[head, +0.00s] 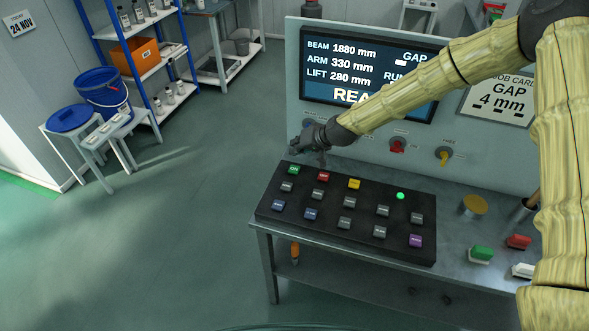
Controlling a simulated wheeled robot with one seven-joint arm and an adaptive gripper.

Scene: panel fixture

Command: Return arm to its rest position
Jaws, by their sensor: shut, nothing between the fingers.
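My arm reaches in from the right in the head view, bent at an elbow near the top right corner. My gripper (308,146) is at its end, above the far left edge of the black button panel (330,252). The gripper is small and dark here, shut and empty. It hangs near the green button (293,170) and the red button (323,177); whether it touches anything cannot be told. A small round green light (400,196) glows on the panel.
The panel lies on a metal table (460,255). Behind it stands a grey console with a screen (325,80), red knob (397,146) and yellow knob (444,155). Loose green (481,253) and red (518,242) blocks lie at right.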

